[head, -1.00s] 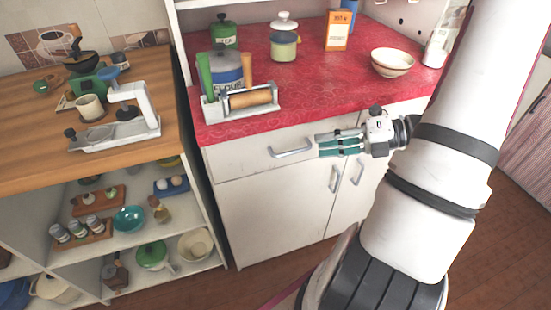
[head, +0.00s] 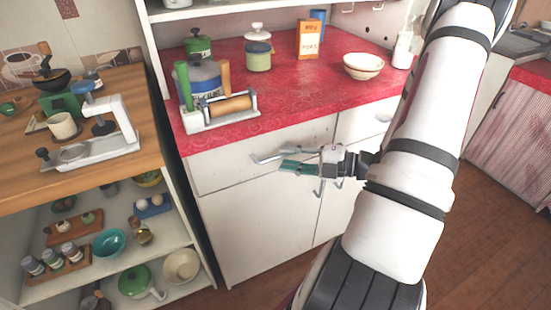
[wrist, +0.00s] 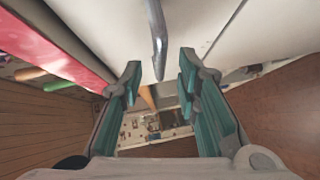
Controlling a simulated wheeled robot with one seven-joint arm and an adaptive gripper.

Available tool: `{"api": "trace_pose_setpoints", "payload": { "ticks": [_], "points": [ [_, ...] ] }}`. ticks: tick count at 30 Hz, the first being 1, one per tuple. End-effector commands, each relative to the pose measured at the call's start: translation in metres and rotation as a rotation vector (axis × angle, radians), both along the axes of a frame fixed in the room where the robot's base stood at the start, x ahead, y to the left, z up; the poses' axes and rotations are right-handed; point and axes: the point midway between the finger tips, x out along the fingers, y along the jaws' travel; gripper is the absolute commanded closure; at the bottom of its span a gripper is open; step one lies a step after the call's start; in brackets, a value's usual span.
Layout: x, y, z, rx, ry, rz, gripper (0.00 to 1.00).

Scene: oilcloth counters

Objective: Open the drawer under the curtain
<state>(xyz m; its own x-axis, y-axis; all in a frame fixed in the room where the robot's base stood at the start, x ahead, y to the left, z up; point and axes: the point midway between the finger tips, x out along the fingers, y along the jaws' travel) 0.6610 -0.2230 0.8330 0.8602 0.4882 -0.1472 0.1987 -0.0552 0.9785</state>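A white drawer (head: 225,168) sits under the red counter top, and its front looks flush with the cabinet. Its silver bar handle (head: 268,159) sticks out just left of my gripper (head: 283,167) in the head view. In the wrist view the handle (wrist: 157,35) comes down from the top, between the two green-padded fingers of my gripper (wrist: 160,75). The fingers are open, with a gap on both sides of the bar. A pinkish pleated panel that looks like a curtain (head: 505,145) hangs at the far right, away from this drawer.
The red counter (head: 300,95) bears a rolling-pin rack (head: 222,115), a bowl (head: 363,66), jars and a box. Cabinet doors (head: 258,230) are below the drawer. An open shelf unit (head: 175,210) stands to the left. Brown floor (head: 480,235) is clear at right.

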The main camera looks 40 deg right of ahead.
Motion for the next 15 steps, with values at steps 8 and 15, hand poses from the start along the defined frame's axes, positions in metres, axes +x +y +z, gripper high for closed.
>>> {"api": "trace_pose_setpoints", "payload": {
  "ticks": [8,15],
  "points": [
    [0.03,0.017,-0.006,0.001,0.001,0.001,0.7],
    [0.035,0.02,-0.006,0.0,0.001,0.0,0.7]
  ]
}}
